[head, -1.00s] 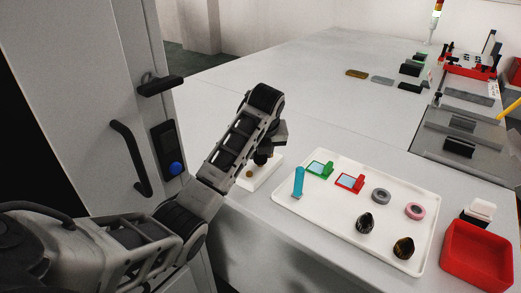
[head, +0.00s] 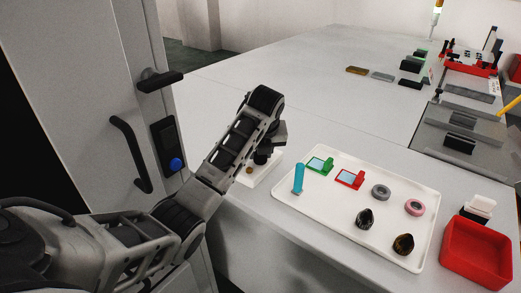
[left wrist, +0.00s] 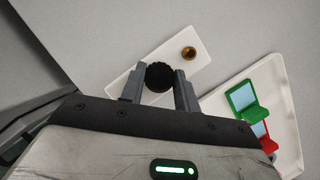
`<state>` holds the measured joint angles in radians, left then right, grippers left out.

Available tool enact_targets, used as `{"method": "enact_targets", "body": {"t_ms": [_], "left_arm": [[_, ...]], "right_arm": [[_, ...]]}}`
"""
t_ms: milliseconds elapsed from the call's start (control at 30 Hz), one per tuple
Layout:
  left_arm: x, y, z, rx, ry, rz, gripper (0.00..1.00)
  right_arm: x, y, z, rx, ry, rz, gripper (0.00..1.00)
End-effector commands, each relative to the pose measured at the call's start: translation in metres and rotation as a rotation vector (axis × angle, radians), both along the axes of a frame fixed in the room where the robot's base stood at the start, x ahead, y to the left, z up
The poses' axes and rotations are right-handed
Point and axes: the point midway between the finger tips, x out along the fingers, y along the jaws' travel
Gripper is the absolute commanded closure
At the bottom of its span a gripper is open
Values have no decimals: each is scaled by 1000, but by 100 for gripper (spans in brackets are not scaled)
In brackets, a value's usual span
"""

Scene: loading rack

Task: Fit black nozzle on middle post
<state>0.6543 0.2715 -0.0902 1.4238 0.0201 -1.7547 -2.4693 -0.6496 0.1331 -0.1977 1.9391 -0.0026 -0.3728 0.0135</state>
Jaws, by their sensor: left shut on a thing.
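My left gripper (left wrist: 160,74) is shut on a round black ribbed nozzle (left wrist: 158,78), seen from above in the left wrist view. The nozzle sits over the small white rack (left wrist: 122,84), and I cannot tell whether it touches it. A brown-gold round piece (left wrist: 188,53) stands on the rack beside the nozzle, toward its far end. The middle post is not visible; the nozzle and fingers cover that part. In the head view my left gripper (head: 264,155) is over the white rack (head: 262,180), and the nozzle cannot be made out clearly. My right gripper is not in view.
A white tray (head: 323,216) right of the rack holds a blue cylinder (head: 298,178), green and red holders, two rings and two dark pieces. A red bin (head: 478,254) stands at the right. A grey cabinet (head: 95,100) is on the left.

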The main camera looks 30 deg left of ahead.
Motion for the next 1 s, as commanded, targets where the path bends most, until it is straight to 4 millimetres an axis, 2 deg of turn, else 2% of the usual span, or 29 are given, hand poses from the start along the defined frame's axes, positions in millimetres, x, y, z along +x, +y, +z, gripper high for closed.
{"method": "enact_targets", "body": {"t_ms": [167, 200, 267, 300, 633, 1000], "left_arm": [[0, 0, -1, 1, -1, 0, 91], [0, 0, -1, 0, 0, 0, 63], [0, 0, -1, 0, 0, 0, 46], [0, 0, -1, 0, 0, 0, 43], [-1, -1, 4, 1, -2, 0, 43], [-18, -16, 57, 2, -4, 0, 43]], "right_arm": [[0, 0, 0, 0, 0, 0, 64], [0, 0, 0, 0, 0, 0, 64], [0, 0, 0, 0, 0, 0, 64], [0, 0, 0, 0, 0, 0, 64], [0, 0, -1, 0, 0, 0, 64], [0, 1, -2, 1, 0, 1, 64]]}}
